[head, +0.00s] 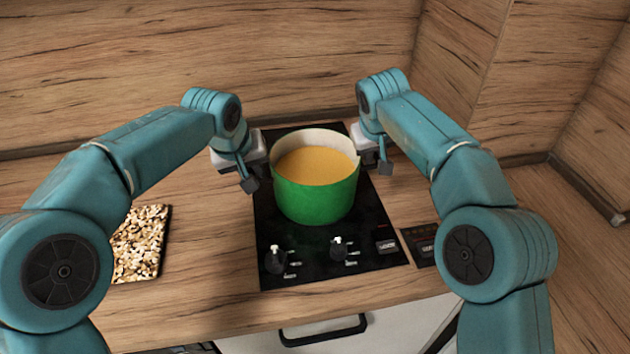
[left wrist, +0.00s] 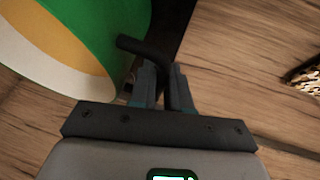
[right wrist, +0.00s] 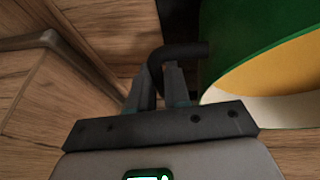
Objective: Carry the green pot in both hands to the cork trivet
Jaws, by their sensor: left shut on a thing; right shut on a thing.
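The green pot (head: 315,203) holds a yellow-orange liquid and sits upright over the black cooktop in the head view. I cannot tell whether its base touches the cooktop. My left gripper (head: 250,172) is at the pot's left side, shut on its dark handle, which shows in the left wrist view (left wrist: 140,47). My right gripper (head: 382,160) is at the pot's right side, shut on the other dark handle, seen in the right wrist view (right wrist: 182,50). The cork trivet (head: 141,243) lies on the counter to the left, partly hidden by my left arm.
The black cooktop (head: 372,225) has two knobs (head: 275,260) along its front. A small dark panel (head: 421,243) lies to its right. The wooden splashback (head: 200,60) rises behind. The counter between trivet and cooktop (head: 215,240) is clear. A drawer handle (head: 323,331) is below the front edge.

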